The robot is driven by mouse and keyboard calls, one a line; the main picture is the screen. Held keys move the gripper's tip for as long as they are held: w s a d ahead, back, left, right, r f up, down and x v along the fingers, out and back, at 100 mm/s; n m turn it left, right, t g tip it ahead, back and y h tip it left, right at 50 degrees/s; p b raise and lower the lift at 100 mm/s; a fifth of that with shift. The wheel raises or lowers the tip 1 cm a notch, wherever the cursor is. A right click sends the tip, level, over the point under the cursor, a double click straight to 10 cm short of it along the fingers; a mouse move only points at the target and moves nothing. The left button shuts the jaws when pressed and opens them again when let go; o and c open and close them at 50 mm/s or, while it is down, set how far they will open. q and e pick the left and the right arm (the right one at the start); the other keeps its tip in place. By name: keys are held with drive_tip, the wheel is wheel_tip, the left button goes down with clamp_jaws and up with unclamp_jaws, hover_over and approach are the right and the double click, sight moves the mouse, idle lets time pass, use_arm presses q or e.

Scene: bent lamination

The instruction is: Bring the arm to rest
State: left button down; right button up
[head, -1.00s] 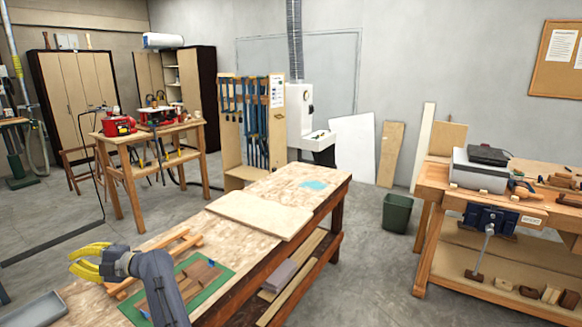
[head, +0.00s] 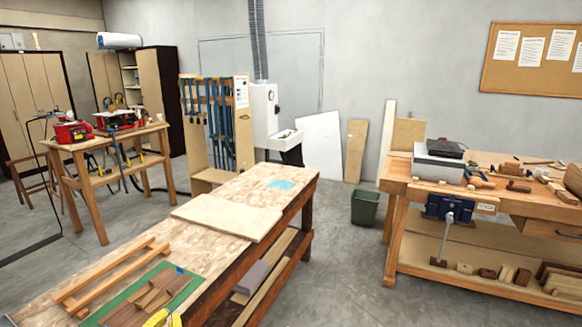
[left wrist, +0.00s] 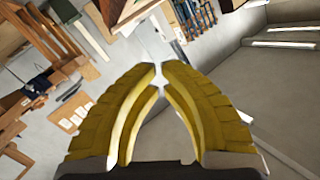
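My left gripper (head: 162,319) shows only as a bit of yellow finger at the bottom edge of the head view, in front of the green mat (head: 196,283). In the left wrist view its two yellow fingers (left wrist: 161,65) lean toward each other with a narrow gap at the tips and nothing between them. Brown wood pieces (head: 150,298) lie on the mat. Two long wooden bars (head: 113,272) lie left of it on the workbench (head: 165,237). My right gripper is not in view.
A pale board (head: 227,217) lies flat on the middle of the bench, with a blue patch (head: 281,184) beyond it. A green bin (head: 365,208) stands on the floor. A second bench (head: 400,185) with a vise (head: 449,207) stands at the right. Floor between the benches is clear.

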use_arm(q)
drive_tip(key=s+d+f+m+g, duration=0.25)
drive_tip(key=s+f+g, duration=0.25)
drive_tip(key=s+f, duration=0.5)
drive_tip(key=s+a+f+g+y, duration=0.1)
drive_tip(key=s+g+y, duration=0.1)
drive_tip(key=s, duration=0.7)
drive_tip(key=s+f+g+y, duration=0.1)
drive_tip(key=s+f+g, duration=0.15)
drive_tip(key=s, duration=0.65)
drive_tip(key=s+d+f+g+h, duration=0.1)
drive_tip(key=d+f+g, duration=0.15)
drive_tip(key=f, duration=1.35)
drive_tip(key=s+d+f+g+h, duration=0.1)
drive_tip(key=s+d+f+h, duration=0.15)
drive_tip(key=f, duration=1.35)
drive_tip(key=s+f+n+g, duration=0.2)
drive_tip(key=s+f, duration=1.7)
drive_tip(key=s, duration=0.1)
drive_tip(key=shift+s+d+f+n+g+h, duration=0.15)
drive_tip(key=shift+s+d+n+g+h, duration=0.1)
drive_tip(key=shift+d+n+g+h, duration=0.1)
